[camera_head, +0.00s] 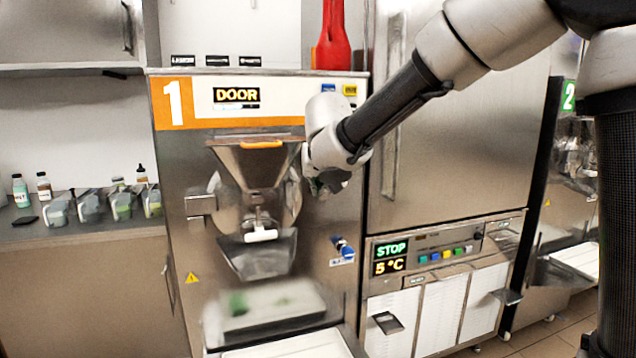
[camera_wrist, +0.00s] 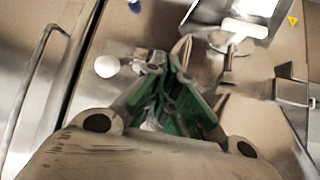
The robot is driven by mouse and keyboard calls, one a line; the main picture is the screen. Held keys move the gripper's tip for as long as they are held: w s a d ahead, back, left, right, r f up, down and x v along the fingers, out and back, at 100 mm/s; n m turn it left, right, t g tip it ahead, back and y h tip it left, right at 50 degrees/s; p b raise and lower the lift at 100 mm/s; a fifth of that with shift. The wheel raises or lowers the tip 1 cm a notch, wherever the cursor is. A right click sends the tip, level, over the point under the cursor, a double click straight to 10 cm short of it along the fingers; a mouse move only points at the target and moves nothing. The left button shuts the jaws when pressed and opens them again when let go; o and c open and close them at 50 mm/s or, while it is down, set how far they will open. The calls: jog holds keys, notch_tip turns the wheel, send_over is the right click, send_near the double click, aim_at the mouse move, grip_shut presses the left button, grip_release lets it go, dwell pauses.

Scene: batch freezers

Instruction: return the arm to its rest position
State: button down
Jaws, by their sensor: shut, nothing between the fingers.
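My arm crosses the upper right of the head view, reaching down and left to the front of batch freezer 1 (camera_head: 330,220). My gripper (camera_head: 328,184) is at its end, dark and partly hidden by the wrist, just right of the steel hopper (camera_head: 252,165) with its orange handle. In the wrist view my gripper (camera_wrist: 165,68) shows green inner pads, and its fingers are shut with nothing held. The freezer's display (camera_head: 236,96) reads DOOR.
A chute (camera_head: 258,255) with a white handle sits under the hopper, above a blurred tray (camera_head: 270,305) with something green. A cabinet (camera_head: 450,140) with a STOP, 5 °C panel stands right. A red utensil (camera_head: 334,40) is on top. Bottles and tubs line the left counter (camera_head: 80,232).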

jog(key=s+d+f+n+g+h, duration=0.1)
jog(key=s+d+f+n+g, duration=0.15)
jog(key=s+d, duration=0.6)
jog(key=s+d+f+n+g+h, duration=0.25)
jog(key=s+d, duration=0.35)
jog(key=d, duration=0.5)
jog(key=s+d+m+y, duration=0.1)
jog(key=s+d+m, duration=0.2)
jog(key=s+d, duration=0.3)
jog(key=s+d+m+y, duration=0.2)
jog(key=s+d, duration=0.5)
jog(key=s, duration=0.6)
jog(key=shift+s+d+r+m, duration=0.15)
jog(key=shift+s+d+m, duration=0.15)
jog(key=shift+m, duration=0.1)
